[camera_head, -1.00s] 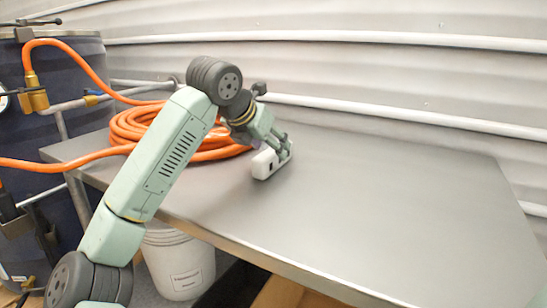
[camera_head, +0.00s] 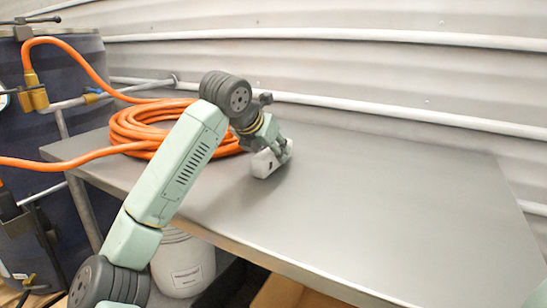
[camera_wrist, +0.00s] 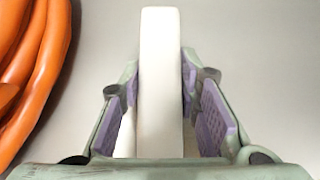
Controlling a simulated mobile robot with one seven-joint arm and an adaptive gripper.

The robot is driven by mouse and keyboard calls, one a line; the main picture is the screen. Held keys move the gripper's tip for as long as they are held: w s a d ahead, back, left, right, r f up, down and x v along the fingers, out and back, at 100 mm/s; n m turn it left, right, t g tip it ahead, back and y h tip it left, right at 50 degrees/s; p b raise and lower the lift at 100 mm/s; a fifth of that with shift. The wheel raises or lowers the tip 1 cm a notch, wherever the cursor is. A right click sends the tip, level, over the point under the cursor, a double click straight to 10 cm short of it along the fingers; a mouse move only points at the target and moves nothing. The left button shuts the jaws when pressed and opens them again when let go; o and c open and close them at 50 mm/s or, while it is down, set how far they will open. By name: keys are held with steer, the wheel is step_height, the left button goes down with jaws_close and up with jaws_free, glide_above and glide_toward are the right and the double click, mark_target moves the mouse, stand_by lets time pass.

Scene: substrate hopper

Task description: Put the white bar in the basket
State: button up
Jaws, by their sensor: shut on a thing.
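The white bar (camera_head: 266,163) is at the middle of the metal table in the head view, in front of the hose coil. My gripper (camera_head: 281,152) is shut on it. In the wrist view, the white bar (camera_wrist: 160,75) runs lengthwise between the purple pads of my gripper (camera_wrist: 160,92), with its far end sticking out beyond the fingertips. I cannot tell whether the bar touches the table or is slightly above it. I see no clear basket in either view.
An orange hose coil (camera_head: 133,124) lies on the table left of my gripper, close by in the wrist view. The grey table (camera_head: 390,215) is bare to the right. A white bucket (camera_head: 183,265) stands below the front edge. A corrugated wall (camera_head: 380,70) rises behind.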

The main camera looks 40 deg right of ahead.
jaws_close()
steer(key=shift+r, duration=0.1)
